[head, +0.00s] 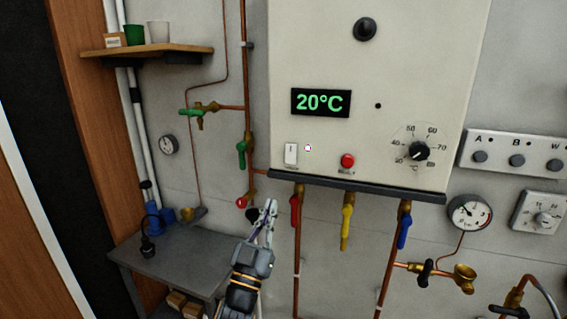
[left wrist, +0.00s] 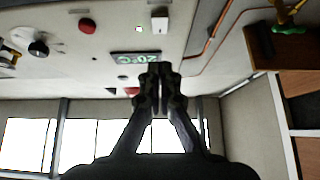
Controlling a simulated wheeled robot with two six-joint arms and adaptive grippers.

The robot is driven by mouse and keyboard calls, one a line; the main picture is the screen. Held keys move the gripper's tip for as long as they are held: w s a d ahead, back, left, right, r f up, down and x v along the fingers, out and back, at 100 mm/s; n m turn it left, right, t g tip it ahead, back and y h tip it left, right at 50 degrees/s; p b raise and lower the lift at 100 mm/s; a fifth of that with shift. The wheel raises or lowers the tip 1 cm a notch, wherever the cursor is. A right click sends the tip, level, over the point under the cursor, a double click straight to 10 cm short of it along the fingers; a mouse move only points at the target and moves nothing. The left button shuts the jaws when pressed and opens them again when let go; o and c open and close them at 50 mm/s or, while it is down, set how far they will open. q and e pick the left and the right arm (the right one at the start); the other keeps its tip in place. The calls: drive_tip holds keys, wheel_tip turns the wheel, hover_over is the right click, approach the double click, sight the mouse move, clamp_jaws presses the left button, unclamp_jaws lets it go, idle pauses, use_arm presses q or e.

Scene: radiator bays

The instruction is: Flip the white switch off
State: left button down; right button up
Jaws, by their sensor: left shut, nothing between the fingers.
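The white switch (head: 291,154) is a small upright rocker at the lower left of the cream boiler panel (head: 320,60). A small pale round lamp (head: 308,148) sits just right of it. The label under the switch is too small to read. My left gripper (head: 269,208) is shut and empty, pointing up, below and slightly left of the switch and apart from it. In the left wrist view the panel appears upside down, with the white switch (left wrist: 160,23) beyond the shut fingertips (left wrist: 160,72). My right gripper is not in view.
The green display (head: 320,102) reads 20°C. A red button (head: 347,161) and a black dial (head: 419,151) are right of the switch. Red (head: 295,210), yellow (head: 346,228) and blue (head: 404,232) valve handles hang below the panel. A grey table (head: 185,262) stands at lower left.

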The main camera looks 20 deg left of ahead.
use_arm(q)
drive_tip(key=p, duration=0.3)
approach(291, 155)
wheel_tip(291, 155, up, 4)
drive_tip(key=w+b, duration=0.1)
drive_tip(key=w, duration=0.1)
drive_tip(key=w+f+b, duration=0.1)
drive_tip(key=w, duration=0.1)
drive_tip(key=shift+d+f, duration=0.1)
drive_tip(key=shift+w, duration=0.45)
drive_tip(key=shift+s, duration=0.1)
